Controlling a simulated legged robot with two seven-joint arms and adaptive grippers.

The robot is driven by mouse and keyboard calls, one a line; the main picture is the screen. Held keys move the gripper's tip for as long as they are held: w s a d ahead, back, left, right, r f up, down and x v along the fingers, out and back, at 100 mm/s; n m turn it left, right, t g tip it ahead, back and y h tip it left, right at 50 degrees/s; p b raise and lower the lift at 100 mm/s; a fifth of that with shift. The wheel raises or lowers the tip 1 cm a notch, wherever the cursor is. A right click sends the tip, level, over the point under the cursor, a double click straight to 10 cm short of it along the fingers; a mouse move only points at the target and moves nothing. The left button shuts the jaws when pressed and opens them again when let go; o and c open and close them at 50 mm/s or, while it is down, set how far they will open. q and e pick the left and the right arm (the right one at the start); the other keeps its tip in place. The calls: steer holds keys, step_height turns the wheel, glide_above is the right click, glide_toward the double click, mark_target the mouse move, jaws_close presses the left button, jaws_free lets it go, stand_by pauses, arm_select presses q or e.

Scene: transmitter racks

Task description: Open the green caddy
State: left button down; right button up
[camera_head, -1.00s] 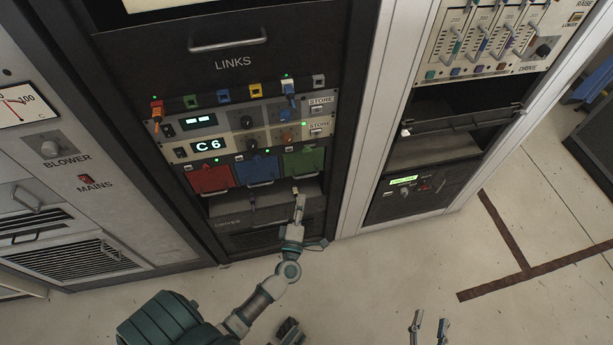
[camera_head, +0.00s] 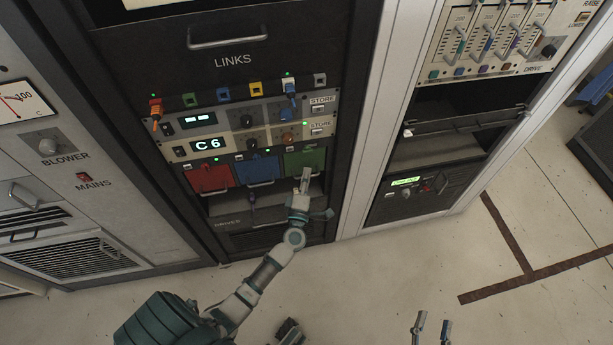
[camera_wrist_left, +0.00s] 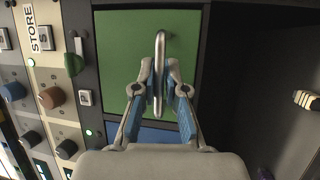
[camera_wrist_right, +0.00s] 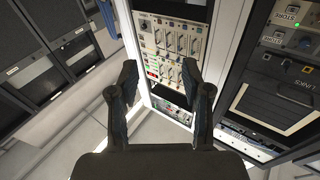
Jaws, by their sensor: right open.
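The green caddy (camera_head: 306,160) is the right one of three coloured caddies in the rack. Its front looks closed and flush beside the blue one. My left gripper (camera_head: 304,180) is at its lower edge. In the left wrist view, the green front (camera_wrist_left: 122,45) fills the middle, and its metal handle (camera_wrist_left: 159,70) stands between the fingertips of my left gripper (camera_wrist_left: 160,88). One finger is on each side of the handle; I cannot tell whether they press on it. My right gripper (camera_wrist_right: 163,85) is open and empty, away from the rack; it also shows at the bottom of the head view (camera_head: 432,326).
The red caddy (camera_head: 210,178) and blue caddy (camera_head: 257,169) sit to the left. Above are a C6 display (camera_head: 208,144) and several coloured plugs. An open dark bay lies below the caddies. The floor (camera_head: 400,265) in front is clear.

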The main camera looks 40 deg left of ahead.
arm_select(q)
steer(key=shift+f, duration=0.1)
steer(key=shift+s+d, duration=0.15)
steer(key=shift+d, duration=0.05)
steer(key=s+d+p, duration=0.2)
steer(key=s+d, duration=0.6)
steer(key=d, duration=0.2)
steer(key=shift+s+p, duration=0.35)
steer(key=shift+p, duration=0.05)
arm_select(e)
step_height(320, 180, down, 7)
steer(key=s+d+g+h, duration=0.1)
steer(key=s+g, duration=0.1)
steer(key=g, duration=0.3)
steer(key=shift+s+d+g+h, duration=0.2)
steer(key=shift+d+g+h, duration=0.1)
steer(key=shift+g+h, duration=0.1)
arm_select(q)
steer(key=shift+f, duration=0.1)
steer(key=c, duration=1.2)
jaws_free()
steer(key=shift+w, duration=0.1)
steer(key=shift+c, duration=0.2)
arm_select(e)
steer(key=shift+w, duration=0.1)
